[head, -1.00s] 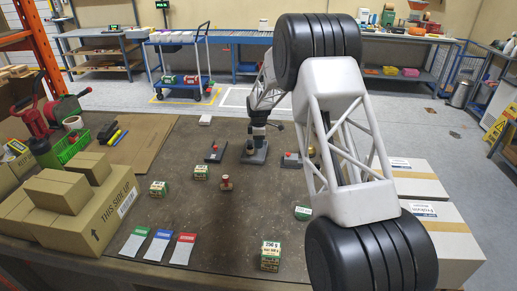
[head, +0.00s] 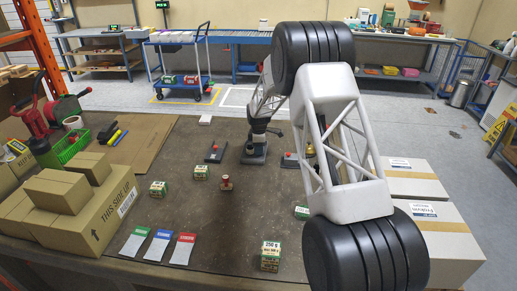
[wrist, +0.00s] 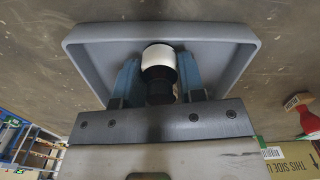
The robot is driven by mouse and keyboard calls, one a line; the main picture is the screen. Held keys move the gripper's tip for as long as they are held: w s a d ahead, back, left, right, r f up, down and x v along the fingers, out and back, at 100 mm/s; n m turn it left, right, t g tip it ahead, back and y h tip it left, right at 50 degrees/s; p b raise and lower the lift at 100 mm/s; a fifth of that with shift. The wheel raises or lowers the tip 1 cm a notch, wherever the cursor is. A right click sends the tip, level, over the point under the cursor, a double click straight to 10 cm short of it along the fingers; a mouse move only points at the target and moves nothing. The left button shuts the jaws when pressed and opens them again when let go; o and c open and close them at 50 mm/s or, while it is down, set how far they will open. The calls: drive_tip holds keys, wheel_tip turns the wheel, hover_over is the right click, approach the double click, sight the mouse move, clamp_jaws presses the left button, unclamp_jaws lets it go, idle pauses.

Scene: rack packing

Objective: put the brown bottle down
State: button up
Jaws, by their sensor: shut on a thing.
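My gripper (wrist: 158,85) is shut on the brown bottle (wrist: 160,88) in the wrist view. The bottle has a white cap (wrist: 159,58), and its dark body is mostly hidden between the blue fingers. A grey tray with a raised rim (wrist: 90,34) lies around and below the fingers there. In the head view my gripper (head: 257,140) is low over a grey base (head: 254,159) in the middle of the table. The bottle is too small and covered there to make out clearly. I cannot tell whether it touches the base.
A small red-topped item (head: 226,184) and several green-white boxes (head: 270,257) stand nearer. Cartons (head: 90,205) fill the left edge; white-labelled boxes (head: 440,225) stand at the right.

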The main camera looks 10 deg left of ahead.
drive_tip(key=o, duration=0.9)
drive_tip(key=shift+f, duration=0.15)
wheel_tip(320, 180, up, 12)
drive_tip(key=shift+r, duration=0.15)
idle(0.9)
